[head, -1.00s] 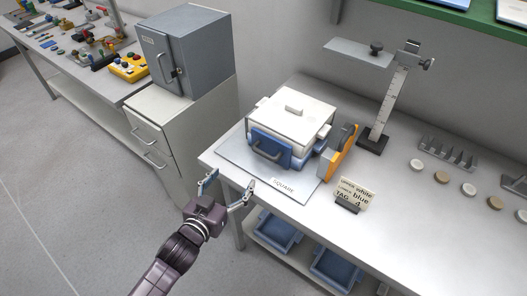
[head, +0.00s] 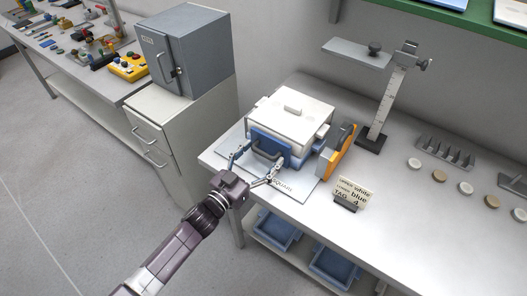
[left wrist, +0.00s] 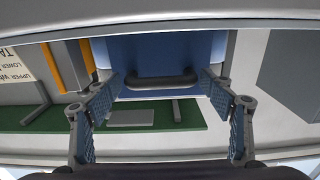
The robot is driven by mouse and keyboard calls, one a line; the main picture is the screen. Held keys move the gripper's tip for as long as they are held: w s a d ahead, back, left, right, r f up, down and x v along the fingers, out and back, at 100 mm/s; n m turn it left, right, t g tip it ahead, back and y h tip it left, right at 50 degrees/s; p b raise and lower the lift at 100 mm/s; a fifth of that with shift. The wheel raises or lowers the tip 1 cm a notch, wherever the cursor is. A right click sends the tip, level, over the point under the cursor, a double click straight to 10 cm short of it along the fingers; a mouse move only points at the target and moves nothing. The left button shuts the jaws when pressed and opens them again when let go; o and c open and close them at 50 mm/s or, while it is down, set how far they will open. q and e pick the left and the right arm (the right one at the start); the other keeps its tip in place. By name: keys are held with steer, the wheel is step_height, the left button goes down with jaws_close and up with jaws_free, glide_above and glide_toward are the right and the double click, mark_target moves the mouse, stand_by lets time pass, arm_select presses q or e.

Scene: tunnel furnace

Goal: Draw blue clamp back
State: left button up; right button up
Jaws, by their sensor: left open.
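The blue clamp (head: 266,141), a blue block with a dark bar handle, sits at the front of a white lidded box (head: 292,118) on the grey SQUARE plate (head: 300,188). In the left wrist view the blue clamp (left wrist: 150,52) fills the top middle, with its dark handle (left wrist: 160,81) facing me. My left gripper (head: 258,162) is open at the front of the clamp. Its fingers (left wrist: 163,88) stand on either side of the handle, with gaps between them and the bar. My right gripper is not in view.
An orange and grey upright piece (head: 338,150) stands right of the box. A tag card (head: 352,192) and a ruled stand (head: 388,105) are nearby. A grey cabinet (head: 185,55) stands at the left. Blue bins (head: 335,268) are below the bench (head: 410,230).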

arm_select(q)
steer(key=shift+w+d, duration=0.25)
steer(key=shift+w, duration=0.1)
steer(key=shift+c, duration=0.2)
steer(key=c, duration=1.4)
steer(key=shift+o, duration=0.2)
steer(key=p+v, duration=0.2)
steer(key=v, duration=0.2)
steer(key=shift+s+a, duration=0.15)
steer(key=shift+s, duration=0.15)
steer(key=shift+f, duration=0.15)
steer(key=o, duration=1.4)
steer(key=shift+s, duration=0.1)
steer(key=shift+a, duration=0.1)
steer(key=shift+s, duration=0.1)
